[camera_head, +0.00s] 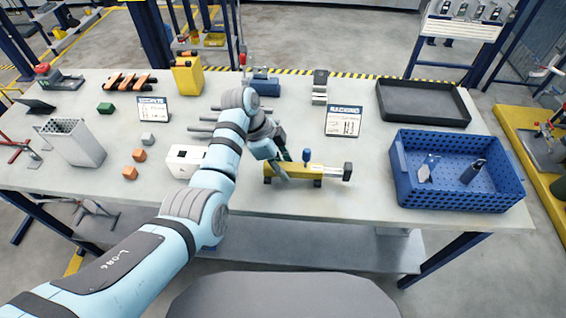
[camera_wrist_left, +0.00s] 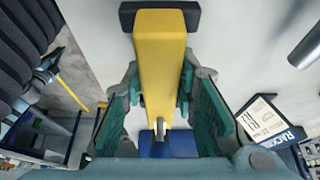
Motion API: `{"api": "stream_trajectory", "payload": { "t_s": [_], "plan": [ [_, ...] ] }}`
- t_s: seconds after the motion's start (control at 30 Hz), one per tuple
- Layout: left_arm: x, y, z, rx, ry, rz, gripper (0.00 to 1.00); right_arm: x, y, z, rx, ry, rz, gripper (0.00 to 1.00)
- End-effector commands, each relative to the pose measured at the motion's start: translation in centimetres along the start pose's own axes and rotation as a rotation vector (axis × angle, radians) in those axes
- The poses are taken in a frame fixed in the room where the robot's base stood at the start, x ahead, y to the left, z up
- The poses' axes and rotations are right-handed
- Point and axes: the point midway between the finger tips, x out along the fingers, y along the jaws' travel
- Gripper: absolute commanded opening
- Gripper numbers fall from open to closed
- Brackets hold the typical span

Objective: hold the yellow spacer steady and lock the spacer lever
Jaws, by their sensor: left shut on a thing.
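The yellow spacer (camera_head: 312,172) lies lengthwise on the table near its front edge, with a dark block at its right end. A blue-knobbed lever (camera_head: 306,155) stands up from its top. My left gripper (camera_head: 284,162) is at the spacer's left half, shut on it. In the left wrist view the yellow spacer (camera_wrist_left: 160,50) runs between the green finger pads of my left gripper (camera_wrist_left: 160,80). The blue lever knob (camera_wrist_left: 165,143) shows low in that view. Whether the lever is locked cannot be told. My right gripper is not in view.
A blue perforated crate (camera_head: 450,196) with small parts stands to the right. A black tray (camera_head: 425,120) is behind it. A white box (camera_head: 185,160) and orange blocks (camera_head: 130,173) lie to the left. A sign (camera_head: 343,121) stands behind the spacer. Table between spacer and crate is clear.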

Motion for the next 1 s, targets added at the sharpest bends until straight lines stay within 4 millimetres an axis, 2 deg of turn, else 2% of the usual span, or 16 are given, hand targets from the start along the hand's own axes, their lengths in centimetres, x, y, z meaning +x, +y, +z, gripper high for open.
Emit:
{"api": "stream_trajectory", "payload": {
  "t_s": [0.13, 1.0],
  "plan": [
    [1.0, 0.0, 0.4, 0.000, 0.000, 0.000, 0.00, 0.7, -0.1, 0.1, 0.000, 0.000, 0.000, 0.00],
    [1.7, 0.0, 0.7, 0.001, 0.001, 0.000, 0.00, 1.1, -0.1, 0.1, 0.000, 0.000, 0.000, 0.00]
  ]
}}
